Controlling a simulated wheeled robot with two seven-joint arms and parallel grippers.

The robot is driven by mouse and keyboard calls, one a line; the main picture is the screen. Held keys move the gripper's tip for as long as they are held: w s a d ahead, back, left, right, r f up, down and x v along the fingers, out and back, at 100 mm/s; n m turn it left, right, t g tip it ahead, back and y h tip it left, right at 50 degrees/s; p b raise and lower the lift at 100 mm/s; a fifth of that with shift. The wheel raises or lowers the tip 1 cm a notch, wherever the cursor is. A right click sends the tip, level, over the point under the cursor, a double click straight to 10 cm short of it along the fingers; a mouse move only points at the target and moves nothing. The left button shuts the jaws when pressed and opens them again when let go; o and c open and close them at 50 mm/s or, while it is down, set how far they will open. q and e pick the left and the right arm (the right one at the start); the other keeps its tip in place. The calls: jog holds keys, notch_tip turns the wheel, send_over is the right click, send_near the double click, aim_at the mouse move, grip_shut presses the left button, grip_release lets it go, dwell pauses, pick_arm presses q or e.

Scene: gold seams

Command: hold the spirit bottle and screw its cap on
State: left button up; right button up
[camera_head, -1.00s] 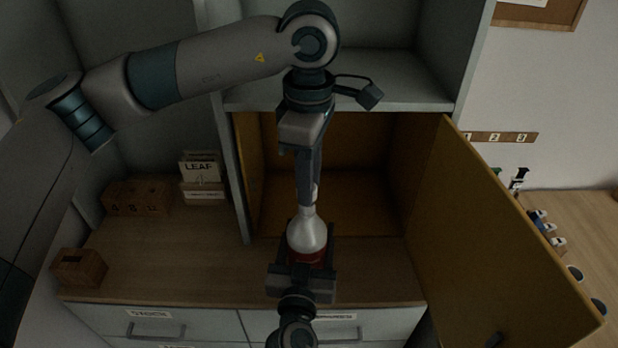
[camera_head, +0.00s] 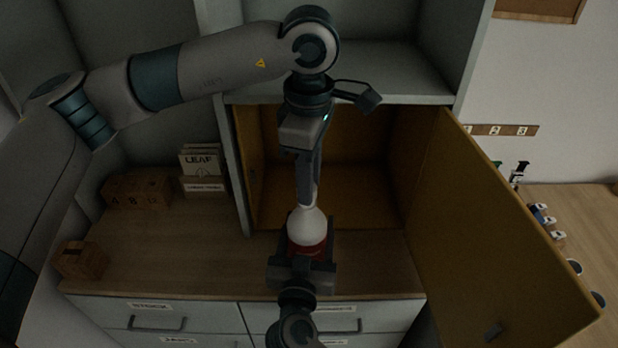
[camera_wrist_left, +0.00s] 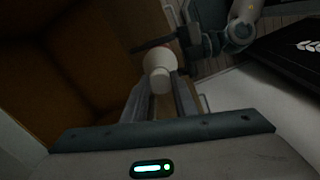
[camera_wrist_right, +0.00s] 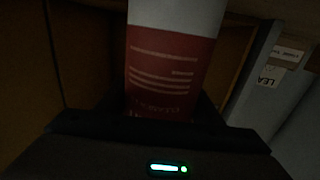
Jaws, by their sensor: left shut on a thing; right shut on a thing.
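The spirit bottle (camera_head: 307,228) is white with a red label and stands upright in front of the open cupboard. My right gripper (camera_head: 302,262) is shut on its lower body; the red label fills the middle of the right wrist view (camera_wrist_right: 172,70). My left gripper (camera_head: 309,200) points down from above, its fingers at the bottle's top. In the left wrist view the white cap (camera_wrist_left: 160,80) sits between the left fingers, over the bottle's shoulder (camera_wrist_left: 160,58). I cannot tell how far the cap is seated on the neck.
The cupboard's yellow door (camera_head: 500,240) stands open on the right. Wooden blocks (camera_head: 138,190), a LEAF card box (camera_head: 203,170) and a small wooden box (camera_head: 80,260) are on the left worktop. Drawers (camera_head: 160,315) lie below the front edge.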

pick_arm(q)
jog(key=shift+f, duration=0.55)
dwell(0.4)
pick_arm(e)
grip_shut()
pick_arm(q)
jog(key=m, duration=0.6)
jog(key=shift+s, duration=0.1)
jog(key=m, duration=0.3)
jog(key=shift+a, duration=0.1)
jog(key=m, duration=0.5)
jog(key=shift+a, duration=0.1)
jog(key=m, duration=0.7)
jog(key=shift+a, duration=0.15)
jog(key=m, duration=0.4)
jog(key=shift+m, duration=0.3)
jog(key=m, duration=0.3)
jog(key=shift+a+m, duration=0.1)
jog(key=shift+m, duration=0.2)
